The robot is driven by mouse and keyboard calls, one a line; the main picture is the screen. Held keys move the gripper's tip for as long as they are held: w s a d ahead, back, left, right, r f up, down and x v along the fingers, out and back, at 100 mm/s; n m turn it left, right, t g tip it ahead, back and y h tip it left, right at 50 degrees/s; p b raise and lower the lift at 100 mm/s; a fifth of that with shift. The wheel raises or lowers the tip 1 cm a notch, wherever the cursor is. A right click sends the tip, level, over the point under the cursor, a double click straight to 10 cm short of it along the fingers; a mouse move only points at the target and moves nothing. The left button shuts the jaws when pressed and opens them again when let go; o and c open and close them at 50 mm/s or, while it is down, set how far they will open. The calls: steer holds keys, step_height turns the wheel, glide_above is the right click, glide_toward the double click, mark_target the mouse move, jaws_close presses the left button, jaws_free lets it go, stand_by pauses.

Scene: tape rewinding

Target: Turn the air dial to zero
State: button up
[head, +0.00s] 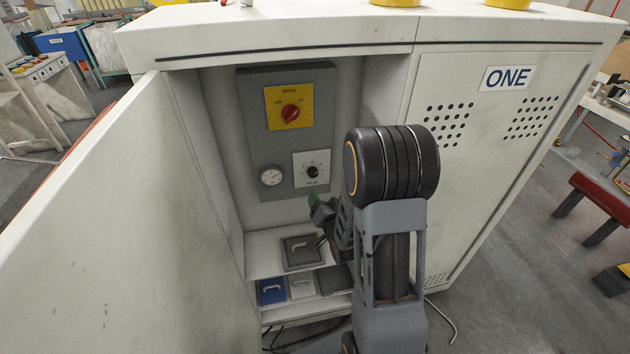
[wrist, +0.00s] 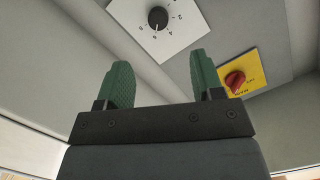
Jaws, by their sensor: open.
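The air dial is a small black knob (head: 312,171) on a white numbered plate, low on the grey panel inside the open cabinet. In the wrist view the knob (wrist: 158,18) is near the top, beyond and between my fingertips, and nothing touches it. My gripper (head: 314,202) has green fingers and is just below the dial plate in the head view. In the wrist view the gripper (wrist: 157,80) is open and empty, with a wide gap between the fingers. The exact setting of the dial is too small to tell.
A red rotary switch (head: 290,114) on a yellow plate is above the dial. A round gauge (head: 271,177) is left of it. The cabinet door (head: 130,220) stands open at left. The closed door marked ONE (head: 490,150) is at right.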

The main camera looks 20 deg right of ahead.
mark_target(313, 175)
steer(key=shift+m+t, duration=0.6)
steer(key=shift+t, duration=0.2)
steer(key=w, duration=0.4)
steer(key=w+d+f, duration=0.1)
steer(key=w, duration=0.3)
steer(key=w+d, duration=0.1)
steer(key=w, duration=0.3)
steer(key=shift+w+d+f, duration=0.2)
steer(key=shift+d, duration=0.05)
steer(key=c, duration=0.9)
